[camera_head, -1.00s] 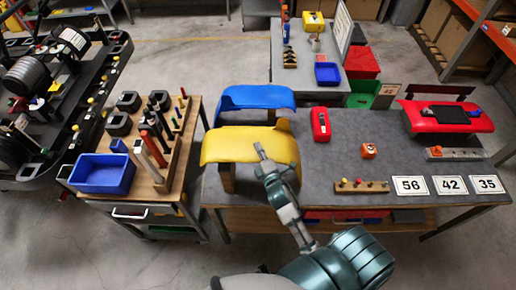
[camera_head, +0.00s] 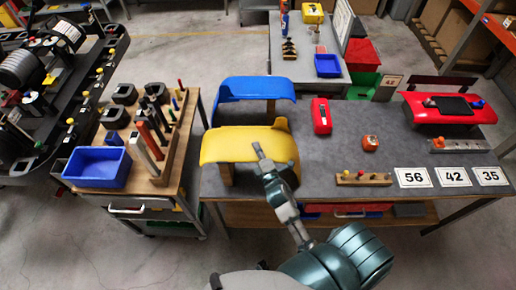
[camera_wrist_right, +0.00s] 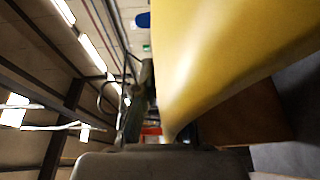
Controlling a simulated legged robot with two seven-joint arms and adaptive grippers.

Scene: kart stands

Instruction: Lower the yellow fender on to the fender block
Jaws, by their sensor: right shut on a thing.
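The yellow fender (camera_head: 235,145), a curved shell, is over the left end of the grey-topped table, in front of a blue fender (camera_head: 255,89). My right gripper (camera_head: 258,150) is shut on the fender's near edge, towards its right side. In the right wrist view the yellow fender (camera_wrist_right: 215,50) fills the upper right. A brown wooden block (camera_head: 226,175) shows under the fender's left part, and a brown block face (camera_wrist_right: 250,115) shows below it in the wrist view. I cannot tell whether fender and block touch. My left gripper is out of view.
The table (camera_head: 310,155) holds a red case (camera_head: 321,116), an orange tape measure (camera_head: 370,143), a peg strip (camera_head: 362,179), number cards (camera_head: 415,177) and a red fender (camera_head: 440,112). A tool cart with a blue bin (camera_head: 97,167) stands to the left.

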